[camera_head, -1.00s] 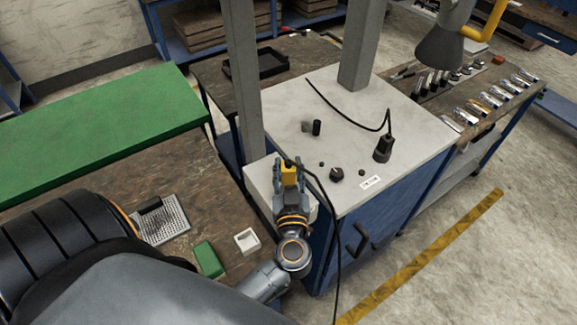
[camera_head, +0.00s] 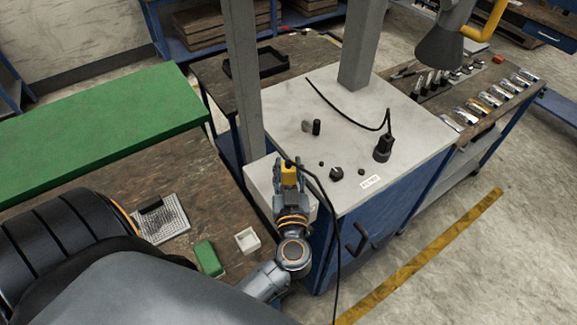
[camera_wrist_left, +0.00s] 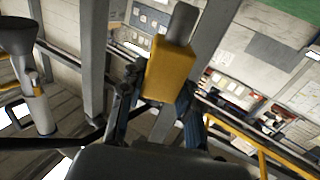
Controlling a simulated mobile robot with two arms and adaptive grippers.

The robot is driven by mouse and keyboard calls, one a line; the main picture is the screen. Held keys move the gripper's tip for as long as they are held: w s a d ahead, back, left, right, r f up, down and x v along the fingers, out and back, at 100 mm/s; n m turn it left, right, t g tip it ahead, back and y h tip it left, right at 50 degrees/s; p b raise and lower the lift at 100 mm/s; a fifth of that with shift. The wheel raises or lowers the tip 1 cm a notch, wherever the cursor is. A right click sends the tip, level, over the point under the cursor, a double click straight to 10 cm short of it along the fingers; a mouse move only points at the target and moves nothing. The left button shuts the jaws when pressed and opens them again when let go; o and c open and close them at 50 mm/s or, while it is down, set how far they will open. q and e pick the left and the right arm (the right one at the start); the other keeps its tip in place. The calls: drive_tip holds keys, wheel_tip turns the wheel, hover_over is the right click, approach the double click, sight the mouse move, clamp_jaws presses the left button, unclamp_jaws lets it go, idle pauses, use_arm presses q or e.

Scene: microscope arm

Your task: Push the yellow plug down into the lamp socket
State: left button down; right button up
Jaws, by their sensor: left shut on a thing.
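The yellow plug (camera_head: 289,173) is between the fingers of my left gripper (camera_head: 288,184), at the near left edge of the white-topped cabinet. In the left wrist view the yellow plug (camera_wrist_left: 172,66) stands out from between the two fingers (camera_wrist_left: 158,100), with a grey cylindrical end pointing up in the picture. My left gripper is shut on it. A black cable runs from the plug down past the cabinet front. I cannot tell which fitting is the lamp socket; a white box (camera_head: 262,178) beside the cabinet is partly hidden behind the gripper. My right gripper is not in view.
The white cabinet top (camera_head: 345,140) bears a black plug in a dark holder (camera_head: 383,149) with a cable, and small dark knobs (camera_head: 336,173). A grey column (camera_head: 242,80) rises beside my left gripper. A green block (camera_head: 208,257) and a small white tray (camera_head: 247,240) lie on the brown table.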

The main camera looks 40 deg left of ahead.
sight(289, 184)
use_arm(q)
drive_tip(key=shift+f+b, duration=0.7)
drive_tip(key=shift+f, duration=1.2)
drive_tip(key=c, duration=0.9)
unclamp_jaws()
drive_tip(key=shift+o, duration=0.2)
drive_tip(key=v, duration=1.2)
drive_tip(key=shift+d+f, duration=0.1)
